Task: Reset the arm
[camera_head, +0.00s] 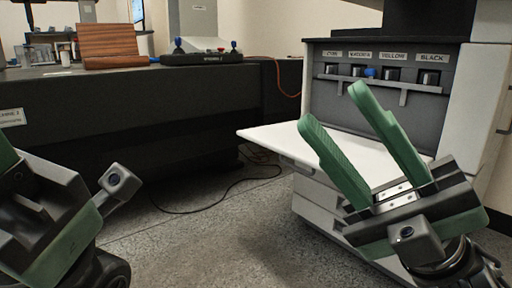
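My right gripper (334,108) is at the lower right, in front of the printer-like cabinet. Its two green fingers are spread apart with nothing between them. My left gripper shows only in part at the lower left edge. Its dark body and green pieces are visible, but its fingertips are out of the picture. I cannot see whether it holds anything.
A white cabinet (470,95) with a labelled dark panel (350,110) and a white fold-out shelf (290,140) stands at right. A long black bench (150,110) with a wooden block (108,45) and a control box (205,57) is at left. A cable crosses the grey floor (210,235).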

